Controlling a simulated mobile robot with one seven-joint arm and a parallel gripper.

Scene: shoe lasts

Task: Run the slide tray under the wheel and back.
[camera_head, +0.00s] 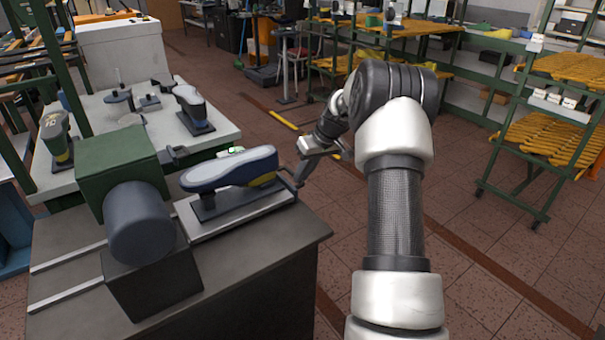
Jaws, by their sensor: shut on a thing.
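The slide tray (235,218) is a light grey plate on the dark bench top, to the right of the wheel. A shoe last (230,168), blue-grey with a dark blue and yellow heel end, lies on a dark support on the tray. The wheel (140,222) is a dark blue-grey cylinder on a green and black machine, left of the tray. My gripper (302,172) is at the tray's right end, shut on what looks like its dark handle (287,183). The fingertips are small and partly hidden.
Two pale rails (68,257) run along the bench (270,262) to the left. A light table (215,130) behind holds another last (190,105) and small tools. Green shelf racks (550,130) stand at right. The tiled floor between is open.

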